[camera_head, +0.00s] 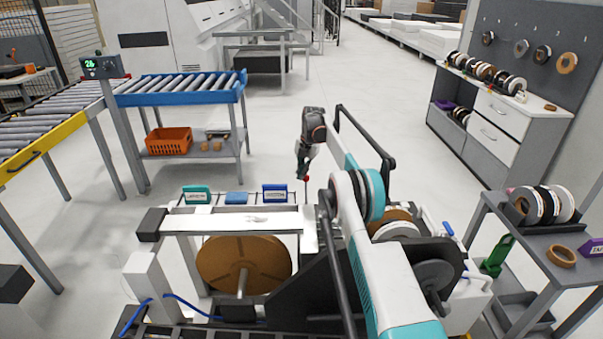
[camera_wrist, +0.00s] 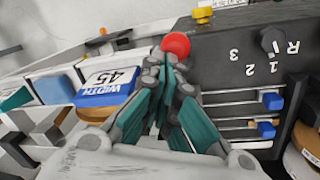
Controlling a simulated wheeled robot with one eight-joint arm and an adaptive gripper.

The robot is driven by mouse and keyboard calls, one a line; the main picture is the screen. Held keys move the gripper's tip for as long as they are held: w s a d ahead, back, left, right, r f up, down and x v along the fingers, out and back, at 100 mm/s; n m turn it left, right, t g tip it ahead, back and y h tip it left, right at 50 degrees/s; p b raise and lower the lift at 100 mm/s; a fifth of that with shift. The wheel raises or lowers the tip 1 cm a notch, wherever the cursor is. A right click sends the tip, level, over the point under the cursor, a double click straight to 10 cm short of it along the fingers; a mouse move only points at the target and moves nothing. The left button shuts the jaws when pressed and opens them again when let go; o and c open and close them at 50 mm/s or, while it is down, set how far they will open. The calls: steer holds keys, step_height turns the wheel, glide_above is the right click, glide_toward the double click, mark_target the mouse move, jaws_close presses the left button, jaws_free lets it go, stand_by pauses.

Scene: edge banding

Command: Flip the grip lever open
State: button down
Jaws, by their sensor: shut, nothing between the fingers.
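A lever with a red ball knob (camera_head: 306,178) stands on a thin stem at the back of the machine, and the ball shows large in the wrist view (camera_wrist: 176,45). I take this for the grip lever. My gripper (camera_head: 303,176) points down at the ball. In the wrist view its grey-and-teal fingers (camera_wrist: 168,62) are closed together with nothing between them. The tips overlap the lower edge of the ball; I cannot tell whether they touch it. The lower stem is hidden behind the fingers in the wrist view.
A blue "WIDTH 45" block (camera_wrist: 108,88) sits left of the fingers. A dark panel (camera_wrist: 225,60) with a knob (camera_wrist: 272,40) marked 1, 2, 3, R and blue-tipped sliders (camera_wrist: 270,101) lies right. A yellow knob (camera_wrist: 203,14) is just beyond the ball. Open floor (camera_head: 290,120) lies behind the machine.

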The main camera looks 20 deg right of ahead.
stand_by(0.3)
step_height(320, 180, up, 12)
steer(key=s+d, duration=0.1)
steer(key=shift+s+d, duration=0.2)
steer(key=shift+s, duration=0.1)
steer(key=shift+f, duration=0.15)
stand_by(0.5)
